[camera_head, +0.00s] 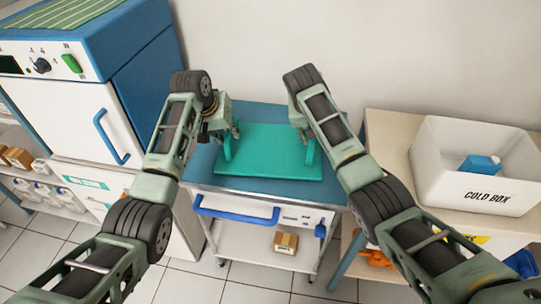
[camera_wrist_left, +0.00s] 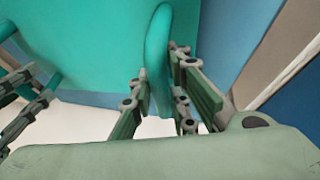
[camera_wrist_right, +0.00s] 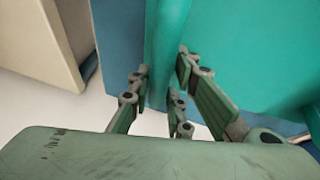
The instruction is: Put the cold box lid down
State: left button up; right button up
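The cold box lid (camera_head: 268,155) is a flat teal panel with an upright loop handle at each side. It lies level over the blue cart top (camera_head: 262,115); I cannot tell whether any gap is between them. My left gripper (camera_head: 232,134) is at the left handle, with its fingers close on both sides of it in the left wrist view (camera_wrist_left: 158,80). My right gripper (camera_head: 304,135) is at the right handle, fingers likewise close on both sides in the right wrist view (camera_wrist_right: 165,80). The cold box (camera_head: 480,175) is white and uncovered, with a blue item (camera_head: 480,164) inside.
The cold box stands on a beige table (camera_head: 395,135) right of the cart. A white and blue cabinet (camera_head: 70,110) stands at the left. The cart has a blue front handle (camera_head: 237,216) and a small carton (camera_head: 286,243) on its lower shelf. A wall is behind.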

pick_arm(q)
jog(key=o, duration=0.4)
jog(key=shift+a, duration=0.2)
jog(key=shift+c, duration=0.2)
pick_arm(e)
jog(key=o, duration=0.4)
jog(key=shift+d+r, duration=0.1)
jog(key=shift+d, duration=0.2)
jog(key=shift+c, duration=0.2)
pick_arm(q)
jog(key=shift+o, duration=0.4)
jog(key=shift+d+r, duration=0.1)
pick_arm(e)
jog(key=shift+o, duration=0.4)
jog(key=shift+a, duration=0.1)
jog(key=shift+a, duration=0.15)
jog(key=shift+s+r, duration=0.1)
jog(key=shift+r, duration=0.1)
pick_arm(q)
jog(key=v, duration=1.2)
pick_arm(e)
jog(key=v, duration=1.1)
jog(key=shift+r, duration=0.3)
jog(key=shift+s+a, duration=0.1)
jog(key=shift+s, duration=0.05)
